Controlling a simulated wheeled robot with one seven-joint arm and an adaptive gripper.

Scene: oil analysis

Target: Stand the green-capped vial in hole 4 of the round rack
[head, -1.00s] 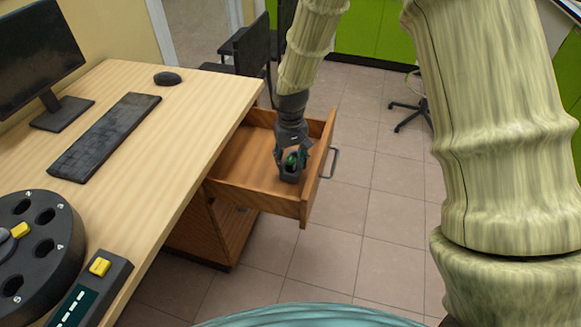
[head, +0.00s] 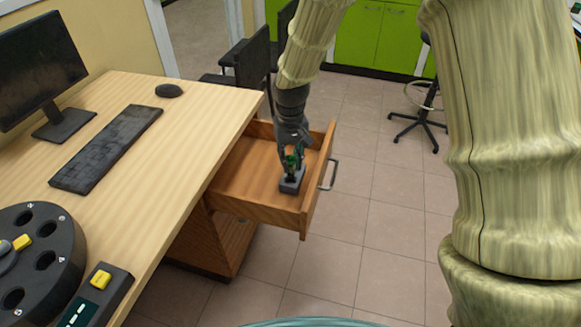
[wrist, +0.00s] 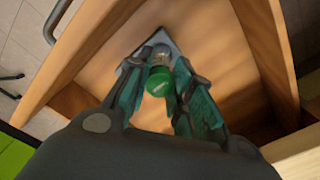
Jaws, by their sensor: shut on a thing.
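The green-capped vial (head: 291,162) is held between the fingers of my gripper (head: 292,152), over the open drawer. In the wrist view its green cap (wrist: 160,83) sits between the two fingers, with the clear glass beyond it. A small grey holder block (head: 292,182) is on the drawer floor directly below the vial. I cannot tell whether the vial's lower end is still inside the block. The black round rack (head: 68,285) is on the desk at the left edge, partly cut off. Its hole 4 (head: 46,260), on the right side, looks dark and empty.
The wooden drawer (head: 255,211) is pulled out from the desk (head: 150,150), its walls close around my gripper. A black device with a yellow button (head: 101,279) lies beside the rack. A keyboard (head: 105,150), monitor (head: 38,62) and mouse (head: 169,91) stand farther back.

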